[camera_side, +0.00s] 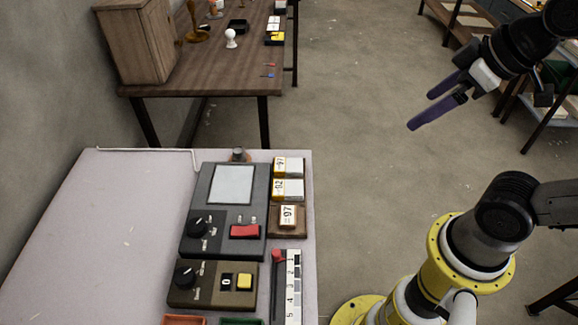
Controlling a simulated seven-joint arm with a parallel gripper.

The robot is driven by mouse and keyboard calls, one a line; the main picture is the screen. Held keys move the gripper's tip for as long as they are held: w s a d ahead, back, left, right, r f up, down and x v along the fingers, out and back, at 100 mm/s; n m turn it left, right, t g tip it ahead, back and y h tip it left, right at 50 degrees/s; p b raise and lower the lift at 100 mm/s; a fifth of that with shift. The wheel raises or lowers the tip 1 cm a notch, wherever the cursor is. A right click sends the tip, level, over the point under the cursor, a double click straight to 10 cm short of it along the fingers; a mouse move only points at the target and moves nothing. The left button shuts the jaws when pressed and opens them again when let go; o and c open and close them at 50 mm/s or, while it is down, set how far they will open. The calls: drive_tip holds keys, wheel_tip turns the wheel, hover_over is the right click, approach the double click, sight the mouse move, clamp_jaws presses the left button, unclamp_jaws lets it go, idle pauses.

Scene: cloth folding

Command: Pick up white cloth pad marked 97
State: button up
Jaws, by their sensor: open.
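A small white pad marked 97 (288,216) sits on a brown square base near the right edge of the light table. Behind it, in the same column, are two white-and-yellow pads: one label (280,188) is hard to read, and the farthest (281,166) seems to carry a similar number. I cannot tell from their look which are cloth. My gripper (423,110) has two purple fingers spread apart, with nothing between them. It is in the air at the upper right, over the floor and well away from the pads.
A dark grey panel with a pale screen (231,185) and a red switch stands left of the pads. A brown control box (212,284) and a numbered strip (287,290) lie in front. The table's left part (90,240) is clear. A wooden table (215,78) stands behind.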

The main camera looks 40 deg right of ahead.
drive_tip(key=w+r+n, duration=0.2)
drive_tip(key=w+r, duration=0.1)
drive_tip(key=w, duration=0.2)
drive_tip(key=n+g, duration=0.5)
drive_tip(key=g, duration=0.1)
hover_over(284, 164)
wheel_tip(284, 164, down, 28)
drive_tip(key=shift+s+d+r, duration=0.15)
drive_tip(key=shift+f, duration=3)
drive_tip(key=c, duration=1.4)
